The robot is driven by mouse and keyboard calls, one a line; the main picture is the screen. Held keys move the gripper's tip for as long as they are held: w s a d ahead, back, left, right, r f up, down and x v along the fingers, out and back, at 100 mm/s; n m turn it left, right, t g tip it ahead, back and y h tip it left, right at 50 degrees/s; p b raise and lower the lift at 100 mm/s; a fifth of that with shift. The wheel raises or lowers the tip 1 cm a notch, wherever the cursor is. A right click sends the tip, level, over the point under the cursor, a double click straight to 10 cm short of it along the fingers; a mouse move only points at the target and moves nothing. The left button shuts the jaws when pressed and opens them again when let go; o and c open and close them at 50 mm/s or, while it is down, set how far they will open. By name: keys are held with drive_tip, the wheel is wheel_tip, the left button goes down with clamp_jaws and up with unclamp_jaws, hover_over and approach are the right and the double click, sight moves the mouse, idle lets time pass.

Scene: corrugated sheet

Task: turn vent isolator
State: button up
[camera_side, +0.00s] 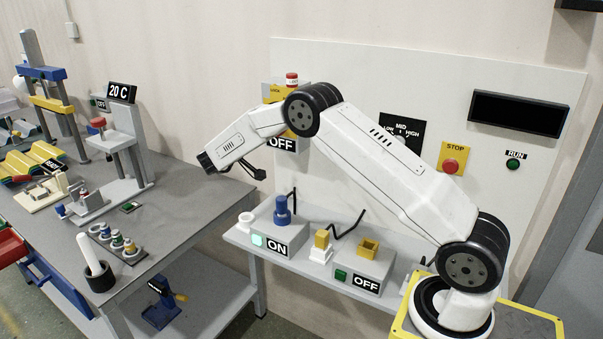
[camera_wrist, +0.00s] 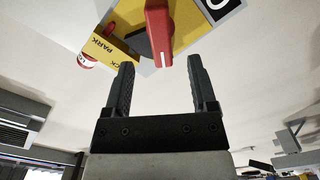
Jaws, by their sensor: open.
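The vent isolator appears to be the yellow plate (camera_wrist: 196,22) with a red bar handle (camera_wrist: 158,38) in the wrist view, seen upside down. The handle stands just beyond the fingertips of my gripper (camera_wrist: 161,65), within the gap between them. The fingers are apart and nothing is between them. In the side view the yellow plate (camera_side: 271,93) is on the wall panel above an OFF label (camera_side: 282,144); my arm hides much of it, including the handle. My gripper (camera_side: 257,173) shows small and dark there, below and left of the plate.
A red-and-white cylinder (camera_side: 292,79) sits atop the yellow plate. A mode dial panel (camera_side: 402,130) and a STOP button (camera_side: 451,166) are to its right. Below is a shelf with a blue-topped ON box (camera_side: 277,246) and an OFF box (camera_side: 362,277). A cluttered bench (camera_side: 175,205) stands left.

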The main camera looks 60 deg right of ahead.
drive_tip(key=shift+d, duration=3.9)
clamp_jaws()
